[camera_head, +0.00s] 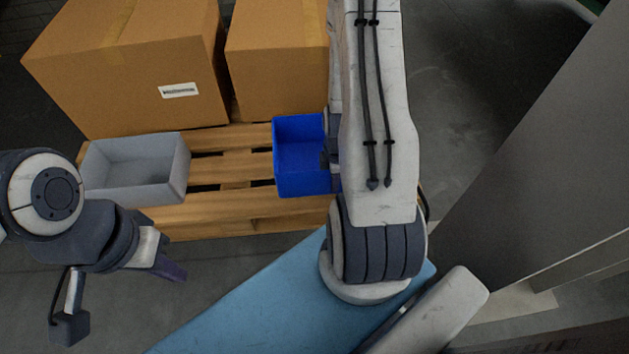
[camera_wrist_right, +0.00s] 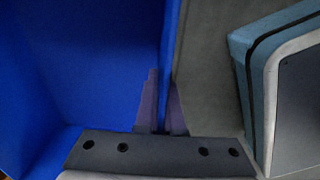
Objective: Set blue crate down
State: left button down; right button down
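The blue crate (camera_head: 299,156) is upright over the right part of the wooden pallet (camera_head: 235,212), in front of a cardboard box. I cannot tell whether its base touches the pallet. Its right side is hidden behind my right arm. My right gripper (camera_wrist_right: 162,100) has one finger on each side of the crate's wall (camera_wrist_right: 171,40) and is shut on it; the crate looks empty in both views. My left gripper (camera_head: 172,268) hangs empty in front of the pallet at the left; its finger gap is not clear.
A grey crate (camera_head: 135,170) stands on the pallet's left part, with bare slats between it and the blue crate. Two large cardboard boxes (camera_head: 130,62) and (camera_head: 277,60) stand behind. A grey wall or panel (camera_head: 545,150) rises at the right.

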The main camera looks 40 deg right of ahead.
jog(key=w+f+b, duration=0.1)
jog(key=w, duration=0.1)
jog(key=w+f+b, duration=0.1)
jog(key=w+f, duration=0.1)
jog(key=w+f+b, duration=0.1)
jog(key=w, duration=0.2)
jog(key=shift+d+f, duration=0.15)
jog(key=shift+d, duration=0.2)
notch_tip(320, 180, down, 4)
jog(key=b, duration=0.3)
jog(key=shift+b, duration=0.35)
jog(key=c, duration=1.5)
grip_release()
jog(key=shift+f, duration=0.15)
jog(key=o, duration=0.5)
jog(key=shift+c, duration=0.2)
